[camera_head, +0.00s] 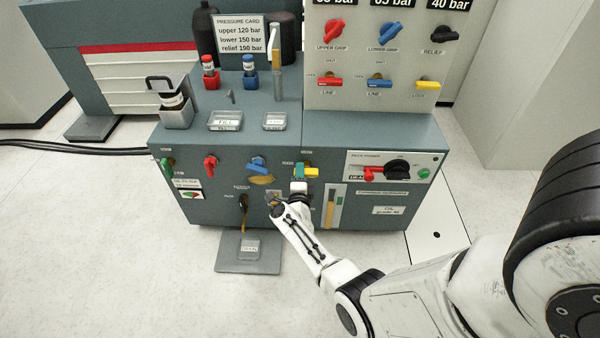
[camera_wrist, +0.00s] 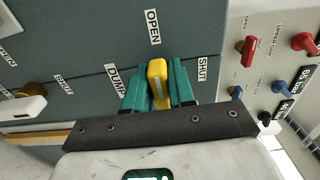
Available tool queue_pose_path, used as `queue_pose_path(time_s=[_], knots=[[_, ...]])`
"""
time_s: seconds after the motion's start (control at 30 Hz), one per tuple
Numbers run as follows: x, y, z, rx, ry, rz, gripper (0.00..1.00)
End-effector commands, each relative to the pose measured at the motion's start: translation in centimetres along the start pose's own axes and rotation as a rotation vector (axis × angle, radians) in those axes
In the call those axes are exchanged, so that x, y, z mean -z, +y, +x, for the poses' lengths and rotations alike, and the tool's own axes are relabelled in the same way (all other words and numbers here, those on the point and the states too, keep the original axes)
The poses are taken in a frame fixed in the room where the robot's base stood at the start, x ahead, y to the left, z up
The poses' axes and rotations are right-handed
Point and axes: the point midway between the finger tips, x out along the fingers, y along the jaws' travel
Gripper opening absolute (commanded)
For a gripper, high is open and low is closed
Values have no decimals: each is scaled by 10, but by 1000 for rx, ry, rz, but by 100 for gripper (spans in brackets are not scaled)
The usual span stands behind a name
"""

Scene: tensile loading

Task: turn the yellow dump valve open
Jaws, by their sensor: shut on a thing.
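The yellow dump valve handle (camera_head: 312,172) is on the front panel of the teal cabinet, right of the blue valve. In the wrist view the yellow handle (camera_wrist: 157,80) is between the teal fingers of my gripper (camera_wrist: 159,90), which is shut on it. My gripper also shows in the head view (camera_head: 299,172). The OPEN label (camera_wrist: 152,26) is above the handle in the wrist view, SHUT (camera_wrist: 202,68) to its right and DUMP (camera_wrist: 115,80) to its left. The handle's visible part runs roughly along the line toward OPEN, not toward SHUT. My gripper hides its base.
A red valve (camera_head: 210,164) and a blue valve (camera_head: 258,165) are left along the same panel. A brown lever (camera_head: 243,203) hangs below. A red lever and black knob (camera_head: 398,169) are to the right. A grey drain plate (camera_head: 249,261) lies on the floor in front.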

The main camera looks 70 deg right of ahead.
Motion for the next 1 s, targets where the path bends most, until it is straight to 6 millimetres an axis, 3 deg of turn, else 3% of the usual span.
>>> queue_pose_path(time_s=[0.33, 0.37, 0.57, 0.83, 1.0], knots=[[-1, 1, -1, -2, -4, -6, 0], [-1, 1, -1, -2, -4, -6, 26], [-1, 1, 0, -2, -3, -5, 45], [0, 0, -2, -1, -2, -4, 45], [-1, -2, -20, -3, -5, -5, 45]])
